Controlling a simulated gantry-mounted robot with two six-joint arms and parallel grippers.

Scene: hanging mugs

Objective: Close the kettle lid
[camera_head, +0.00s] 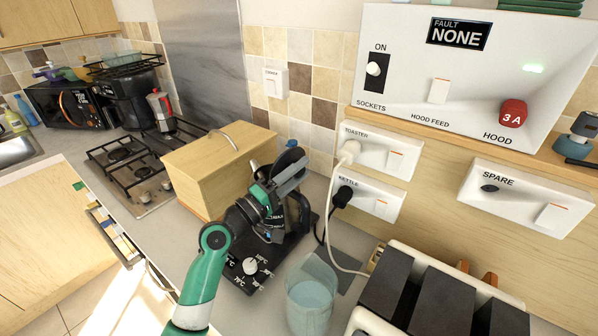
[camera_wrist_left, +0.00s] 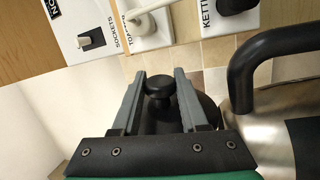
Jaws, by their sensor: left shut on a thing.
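The kettle's black lid (camera_head: 288,160) stands raised and tilted in the head view, beside the wall. My left gripper (camera_head: 290,178) is at it. In the left wrist view the fingers of my left gripper (camera_wrist_left: 160,95) are shut around the lid's black knob (camera_wrist_left: 158,86). The dark lid disc (camera_wrist_left: 207,108) shows partly behind the fingers. The kettle's metal body (camera_wrist_left: 262,135) and black handle (camera_wrist_left: 258,60) are to the right in that view. In the head view my arm hides most of the kettle body. My right gripper is not in view.
The black kettle base with dial (camera_head: 250,266) is on the counter. A wooden bread box (camera_head: 205,175) stands close on the left. A clear jug of water (camera_head: 311,300) and a toaster (camera_head: 440,300) are in front. Plug cables (camera_head: 330,220) hang from the wall sockets.

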